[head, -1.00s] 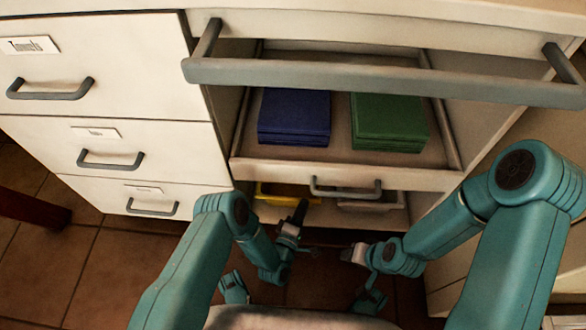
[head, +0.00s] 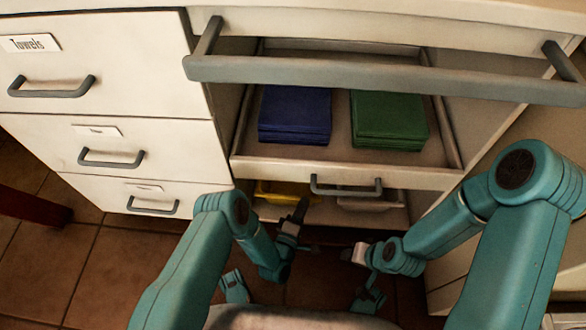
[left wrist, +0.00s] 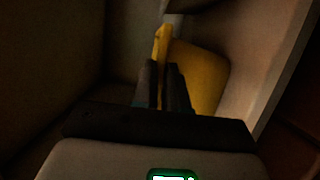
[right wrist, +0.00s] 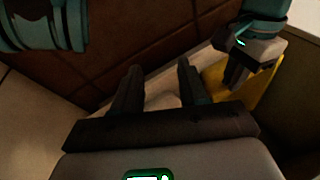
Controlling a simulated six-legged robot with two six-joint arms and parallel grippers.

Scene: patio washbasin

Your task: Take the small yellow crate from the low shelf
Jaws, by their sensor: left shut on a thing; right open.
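The small yellow crate (head: 285,190) sits on the low shelf (head: 268,212) under the pull-out tray, mostly hidden by the tray front and my left arm. My left gripper (head: 300,212) is at the crate's near side. In the left wrist view the fingers (left wrist: 164,85) are shut on the crate's yellow wall (left wrist: 162,45). The crate also shows in the right wrist view (right wrist: 262,92), with my left gripper (right wrist: 238,75) at its edge. My right gripper (head: 350,254) is open and empty in front of the shelf; its spread fingers show in the right wrist view (right wrist: 157,85).
A pale container (head: 365,203) stands on the low shelf right of the crate. Above, the pull-out tray (head: 340,165) holds blue (head: 295,115) and green (head: 388,120) stacks. A grey bar (head: 390,80) crosses higher up. Closed drawers (head: 110,85) stand at left. Tiled floor lies below.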

